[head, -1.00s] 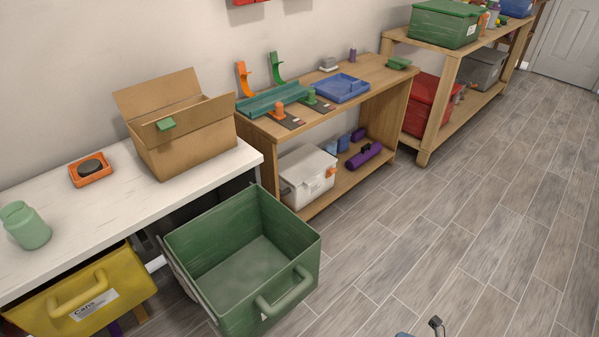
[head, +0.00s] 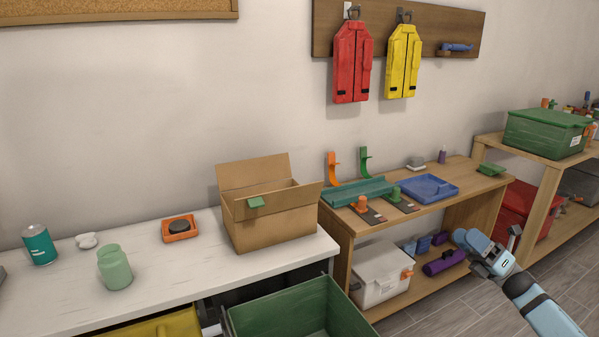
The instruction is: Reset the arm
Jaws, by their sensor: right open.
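My right gripper (head: 500,252) is in the head view at the lower right, in front of the wooden bench. It is pale blue and white with dark fingers, and it is open. I see nothing held between its fingers. My right forearm (head: 545,308) reaches up to it from the bottom right corner. My left gripper is not in view.
The wooden bench (head: 456,178) bears a blue tray (head: 428,188). A white table (head: 62,299) at left bears an open cardboard box (head: 270,222) and a green jar (head: 114,268). A green bin (head: 290,309) stands below. Red (head: 351,62) and yellow (head: 403,62) vests hang above.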

